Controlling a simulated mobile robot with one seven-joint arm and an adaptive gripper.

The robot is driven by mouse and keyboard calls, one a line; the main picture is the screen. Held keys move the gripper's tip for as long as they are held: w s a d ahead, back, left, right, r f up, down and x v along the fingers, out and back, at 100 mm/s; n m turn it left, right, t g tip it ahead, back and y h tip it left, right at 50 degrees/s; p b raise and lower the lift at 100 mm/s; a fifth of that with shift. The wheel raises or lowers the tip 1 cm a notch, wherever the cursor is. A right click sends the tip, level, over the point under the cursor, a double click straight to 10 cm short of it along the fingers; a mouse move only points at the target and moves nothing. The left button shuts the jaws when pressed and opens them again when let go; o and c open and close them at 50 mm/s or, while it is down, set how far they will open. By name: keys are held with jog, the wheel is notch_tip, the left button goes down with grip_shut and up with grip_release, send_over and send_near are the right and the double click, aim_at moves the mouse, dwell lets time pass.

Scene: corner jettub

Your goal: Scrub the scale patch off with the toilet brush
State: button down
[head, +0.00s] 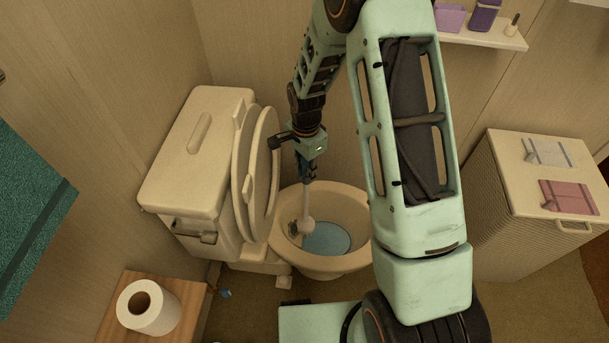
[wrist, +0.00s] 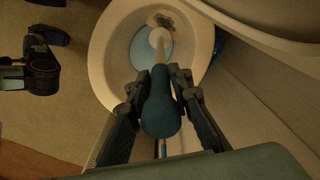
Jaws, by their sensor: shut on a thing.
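My gripper (head: 306,174) is shut on the toilet brush (head: 307,226) above the toilet bowl (head: 354,200). In the wrist view the fingers of my gripper (wrist: 157,82) close around the dark blue handle of the brush (wrist: 162,112). Its pale stem runs down into the bowl (wrist: 104,62), and its round white head is inside. The scale patch (head: 294,229) is a grey-brown mark on the inner left wall of the bowl. The brush head is right beside it. In the wrist view the scale patch (wrist: 160,19) shows just beyond the brush head; I cannot tell whether they touch.
The raised lid and seat (head: 262,180) stand left of the bowl, against the cistern (head: 195,150). A wooden stand (head: 188,295) with a toilet roll (head: 148,307) is at the front left. A hamper (head: 510,215) with folded cloths stands at the right. A shelf (head: 490,38) hangs above.

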jog(key=shift+w+d+f, duration=0.1)
jog(key=shift+w, duration=0.9)
jog(key=shift+s+a+f+b, duration=0.1)
jog(key=shift+s+a+b, duration=0.1)
jog(key=shift+s, duration=0.35)
jog(key=shift+s+a+b, duration=0.1)
jog(key=shift+s+b, duration=0.05)
jog(key=shift+s, duration=0.35)
jog(key=shift+s, duration=0.2)
